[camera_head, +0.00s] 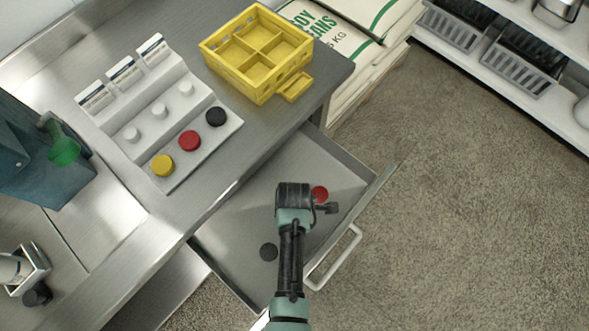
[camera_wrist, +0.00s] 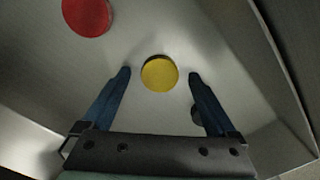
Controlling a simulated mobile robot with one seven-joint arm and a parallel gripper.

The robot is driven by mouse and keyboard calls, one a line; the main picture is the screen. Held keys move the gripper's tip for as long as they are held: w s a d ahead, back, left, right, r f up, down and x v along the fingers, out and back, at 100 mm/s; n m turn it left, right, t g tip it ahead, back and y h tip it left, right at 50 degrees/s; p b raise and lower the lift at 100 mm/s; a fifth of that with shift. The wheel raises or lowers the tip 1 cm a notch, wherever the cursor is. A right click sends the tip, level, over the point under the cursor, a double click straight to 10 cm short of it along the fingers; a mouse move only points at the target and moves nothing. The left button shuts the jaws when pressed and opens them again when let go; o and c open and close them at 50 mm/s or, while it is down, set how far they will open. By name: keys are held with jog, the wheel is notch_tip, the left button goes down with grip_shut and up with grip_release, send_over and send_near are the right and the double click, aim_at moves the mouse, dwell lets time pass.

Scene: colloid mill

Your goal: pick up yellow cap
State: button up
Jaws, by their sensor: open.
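In the wrist view a round yellow cap (camera_wrist: 159,74) lies on the drawer floor, between and just beyond my gripper's two blue fingertips. My gripper (camera_wrist: 159,78) is open, with one finger on each side of the cap. In the head view my gripper (camera_head: 293,195) is over the open drawer and hides this cap. Another yellow cap (camera_head: 163,165) sits on the front step of the grey stand on the counter, beside a red cap (camera_head: 189,140) and a black cap (camera_head: 216,117).
The open drawer (camera_head: 225,240) also holds a red cap (camera_head: 320,193) and a black cap (camera_head: 268,252). A yellow divided crate (camera_head: 258,55) stands on the counter above. The drawer's walls and handle (camera_head: 335,258) border the arm. A dark round thing shows partly behind the right finger.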

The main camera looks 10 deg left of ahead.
jog(key=c, duration=1.4)
jog(key=shift+r, duration=0.1)
